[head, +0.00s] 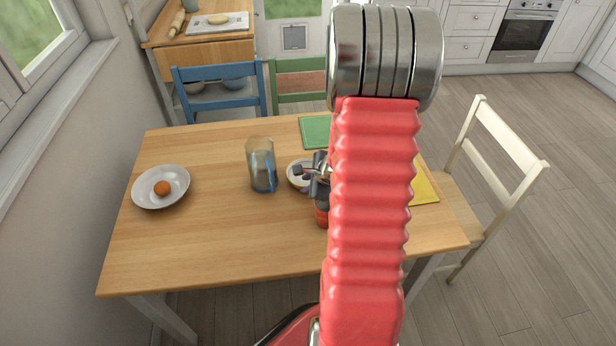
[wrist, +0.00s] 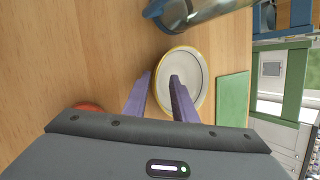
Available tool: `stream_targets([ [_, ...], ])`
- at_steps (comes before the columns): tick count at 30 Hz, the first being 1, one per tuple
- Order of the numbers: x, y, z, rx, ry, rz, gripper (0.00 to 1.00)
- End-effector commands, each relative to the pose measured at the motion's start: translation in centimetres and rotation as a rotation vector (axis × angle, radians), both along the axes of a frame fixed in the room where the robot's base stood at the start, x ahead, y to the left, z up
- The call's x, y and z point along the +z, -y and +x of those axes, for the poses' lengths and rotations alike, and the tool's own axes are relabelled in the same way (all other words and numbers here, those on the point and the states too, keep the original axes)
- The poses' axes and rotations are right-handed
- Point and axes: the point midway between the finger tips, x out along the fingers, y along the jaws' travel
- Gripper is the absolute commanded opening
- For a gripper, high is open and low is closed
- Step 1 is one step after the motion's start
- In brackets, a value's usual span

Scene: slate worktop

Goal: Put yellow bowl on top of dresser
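The yellow bowl shows as a pale bowl with a yellow rim. In the head view the bowl (head: 295,176) sits on the wooden table, partly hidden by my arm. In the wrist view the bowl (wrist: 190,88) lies just past my fingers. My gripper (wrist: 161,76) is open, with one purple finger over the bowl's inside and the other outside its near rim. I cannot tell if they touch it. In the head view my gripper (head: 314,172) is at the bowl's right side. A wooden-topped unit (head: 221,47) stands at the back left; I cannot tell if it is the dresser.
A glass pitcher (head: 260,166) with a blue handle stands close left of the bowl. A white plate (head: 150,196) holds an orange ball-like item at the far left. Green (head: 314,128) and yellow (head: 425,186) mats lie on the table. Blue, green and cream chairs surround it.

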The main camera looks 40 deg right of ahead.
Motion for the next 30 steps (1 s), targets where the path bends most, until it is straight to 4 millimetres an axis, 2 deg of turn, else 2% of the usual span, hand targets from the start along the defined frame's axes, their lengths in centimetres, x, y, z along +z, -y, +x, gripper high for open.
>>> stream_targets([
  [4, -0.71, 0.07, 0.43, -0.001, -0.001, 0.001, 0.25],
  [21, -0.73, 0.11, 0.47, -0.001, -0.001, 0.000, 0.24],
  [30, -0.73, 0.13, 0.45, -0.002, 0.000, 0.001, 0.03],
])
